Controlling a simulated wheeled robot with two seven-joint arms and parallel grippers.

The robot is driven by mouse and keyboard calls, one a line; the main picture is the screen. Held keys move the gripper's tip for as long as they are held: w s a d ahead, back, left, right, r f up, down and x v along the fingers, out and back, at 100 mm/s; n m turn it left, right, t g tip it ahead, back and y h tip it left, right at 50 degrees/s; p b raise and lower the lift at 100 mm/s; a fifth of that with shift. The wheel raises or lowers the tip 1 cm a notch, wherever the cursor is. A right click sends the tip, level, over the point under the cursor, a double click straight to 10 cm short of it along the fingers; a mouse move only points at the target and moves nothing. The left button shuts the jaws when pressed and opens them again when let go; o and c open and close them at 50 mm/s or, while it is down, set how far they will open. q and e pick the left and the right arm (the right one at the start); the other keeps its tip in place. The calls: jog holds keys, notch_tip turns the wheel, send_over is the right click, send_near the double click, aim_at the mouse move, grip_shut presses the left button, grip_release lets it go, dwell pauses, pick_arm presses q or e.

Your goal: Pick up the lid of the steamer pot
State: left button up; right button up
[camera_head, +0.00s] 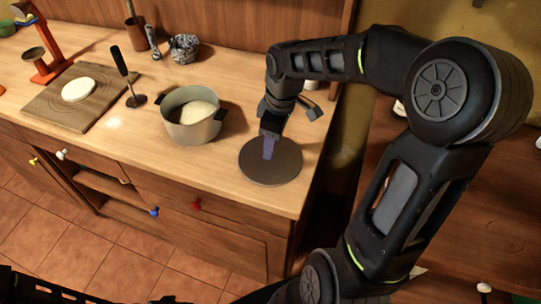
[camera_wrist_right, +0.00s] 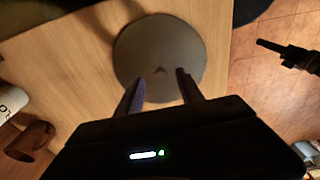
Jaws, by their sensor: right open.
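The lid (camera_head: 284,172) is a flat, dark round disc lying on the wooden counter near its right end. In the right wrist view the lid (camera_wrist_right: 160,40) shows grey, with a small raised handle at its middle. The steamer pot (camera_head: 193,130) stands to the left of the lid, uncovered, with a pale round mass inside. My right gripper (camera_head: 268,152) points down over the lid. In its wrist view the open fingers (camera_wrist_right: 160,77) lie to either side of the handle, with nothing held. Contact is unclear. A dark part at the right of that view may be my left gripper.
A wooden board (camera_head: 50,110) with a white disc (camera_head: 78,90) lies at the left. A black-handled tool (camera_head: 120,65) stands beside it. A crumpled-looking grey bowl (camera_head: 184,47) and a brown cup (camera_head: 135,35) are at the back. The counter's front edge is close to the lid.

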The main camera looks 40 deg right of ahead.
jog(key=shift+w+a+f, duration=0.1)
jog(key=shift+f, duration=1.25)
jog(key=shift+c, duration=0.3)
grip_shut()
